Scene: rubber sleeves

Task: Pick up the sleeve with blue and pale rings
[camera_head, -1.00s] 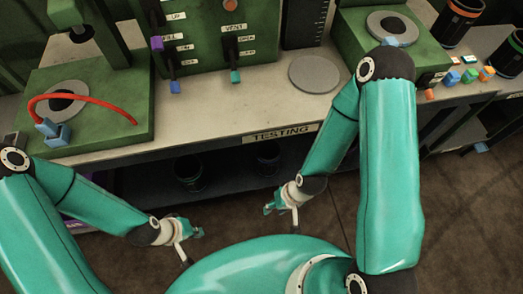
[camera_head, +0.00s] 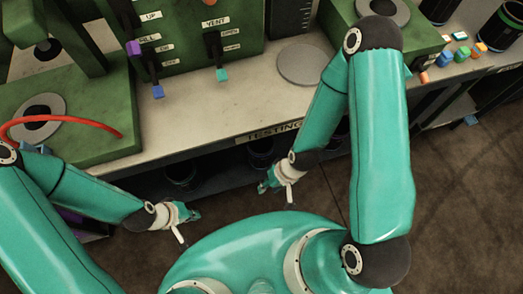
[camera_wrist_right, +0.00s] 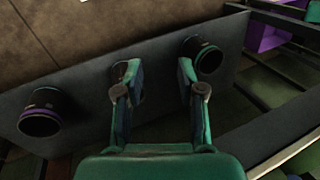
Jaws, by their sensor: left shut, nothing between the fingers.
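I cannot make out a sleeve with both blue and pale rings. Dark sleeves stand on the low shelf under the bench, one (camera_head: 181,172) at left and one (camera_head: 260,152) at middle, their rings unclear. In the right wrist view are a purple-ringed sleeve (camera_wrist_right: 42,113), a green-ringed sleeve (camera_wrist_right: 205,57) and a third one partly hidden behind a finger. My right gripper (camera_head: 266,187) is open and empty before the shelf; its spread fingers also show in the right wrist view (camera_wrist_right: 158,90). My left gripper (camera_head: 195,215) is shut and empty, apart from the shelf.
The bench top (camera_head: 215,115) carries a green lever panel (camera_head: 195,40), a green stand with a red tube (camera_head: 75,121) and a grey disc (camera_head: 306,64). Two more dark sleeves (camera_head: 500,25) stand far right near small coloured blocks (camera_head: 460,53). Brown floor lies before the bench.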

